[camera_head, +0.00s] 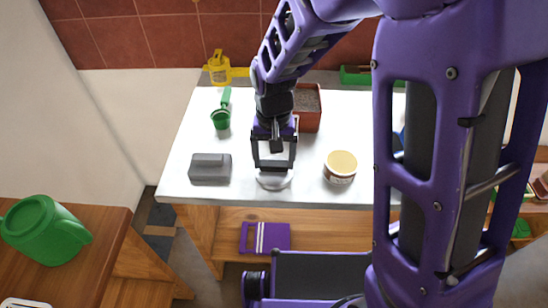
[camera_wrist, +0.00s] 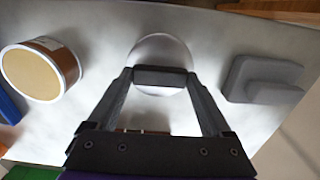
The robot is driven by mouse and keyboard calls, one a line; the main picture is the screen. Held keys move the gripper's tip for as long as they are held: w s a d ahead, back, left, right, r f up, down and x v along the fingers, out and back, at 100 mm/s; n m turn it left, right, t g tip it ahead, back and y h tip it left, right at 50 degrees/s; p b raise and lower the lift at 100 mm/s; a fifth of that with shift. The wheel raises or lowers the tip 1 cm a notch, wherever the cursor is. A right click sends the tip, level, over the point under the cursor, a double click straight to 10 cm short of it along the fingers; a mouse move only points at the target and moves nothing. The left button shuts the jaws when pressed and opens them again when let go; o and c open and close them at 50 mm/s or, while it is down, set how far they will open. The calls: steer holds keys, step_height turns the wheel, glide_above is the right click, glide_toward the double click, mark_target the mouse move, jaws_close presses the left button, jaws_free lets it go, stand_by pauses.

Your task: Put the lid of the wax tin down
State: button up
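The wax tin (camera_head: 340,170) stands upright on the white table, with a brown and white label and a flat tan top. It also shows at the left in the wrist view (camera_wrist: 40,72). A pale round lid (camera_head: 274,182) with a dark bar-like grip across it is left of the tin, also visible in the wrist view (camera_wrist: 160,48). My gripper (camera_head: 274,166) points down over the lid. Its fingers (camera_wrist: 160,76) are closed in on the ends of the dark bar. The lid is at or just above the tabletop; I cannot tell whether it touches.
A grey stepped block (camera_head: 210,168) lies left of the lid. A green scoop-like thing (camera_head: 222,112), a yellow item (camera_head: 218,68) and a terracotta planter (camera_head: 308,108) are farther back. The table's front edge is close to the lid. A green watering can (camera_head: 42,230) is on a wooden table.

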mark_target(274, 163)
steer(key=shift+o, duration=1.2)
step_height(274, 163, up, 12)
steer(key=p, duration=0.2)
steer(key=shift+r+p, duration=0.15)
steer(key=shift+p, duration=0.25)
